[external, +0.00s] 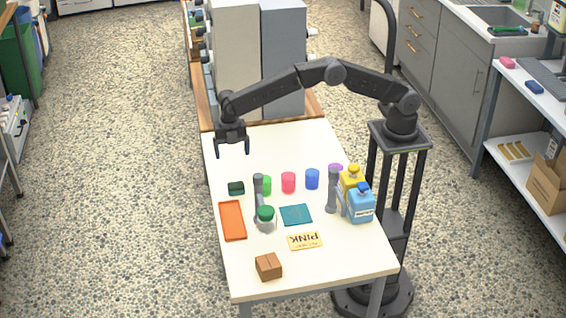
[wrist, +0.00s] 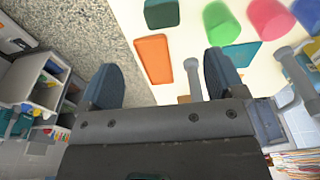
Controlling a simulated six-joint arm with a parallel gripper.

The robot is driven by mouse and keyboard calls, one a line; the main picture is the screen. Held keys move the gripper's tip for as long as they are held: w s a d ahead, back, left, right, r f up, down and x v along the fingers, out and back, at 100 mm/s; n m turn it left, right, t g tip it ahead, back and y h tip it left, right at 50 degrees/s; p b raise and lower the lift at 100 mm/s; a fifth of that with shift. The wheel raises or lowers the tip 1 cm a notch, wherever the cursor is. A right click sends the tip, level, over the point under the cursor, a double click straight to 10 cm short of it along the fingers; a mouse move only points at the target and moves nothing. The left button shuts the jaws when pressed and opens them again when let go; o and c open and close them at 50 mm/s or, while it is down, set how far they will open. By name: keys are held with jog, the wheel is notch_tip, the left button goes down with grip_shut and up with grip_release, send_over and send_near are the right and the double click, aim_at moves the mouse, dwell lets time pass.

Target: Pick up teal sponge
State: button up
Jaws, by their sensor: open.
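A small dark teal-green block, which looks like the teal sponge (external: 236,188), lies on the white table towards its left side; it also shows at the top of the wrist view (wrist: 161,13). My gripper (external: 235,151) is open and empty, raised near the table's far left edge, apart from the block. In the wrist view its two fingers (wrist: 163,65) stand wide apart with nothing between them. A flat teal square (external: 296,215) lies in the middle of the table; it is partly hidden behind a finger in the wrist view.
An orange tray (external: 232,221) lies nearer the camera than the block. Green (external: 266,185), red (external: 288,182) and blue (external: 312,179) cups stand to its right. Grey posts (external: 332,190), yellow and blue bottles (external: 361,203), a label card (external: 304,241) and a brown box (external: 268,266) also occupy the table.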

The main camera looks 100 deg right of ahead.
send_over(236, 185)
jog(key=f, duration=0.8)
jog(key=shift+w+d, duration=0.1)
jog(key=shift+d, duration=0.3)
jog(key=shift+a+f, duration=0.25)
jog(key=shift+f, duration=1.05)
jog(key=shift+a+f, duration=0.25)
jog(key=shift+f, duration=1.05)
jog(key=c, duration=1)
notch_tip(236, 185, up, 10)
jog(key=shift+r, duration=0.1)
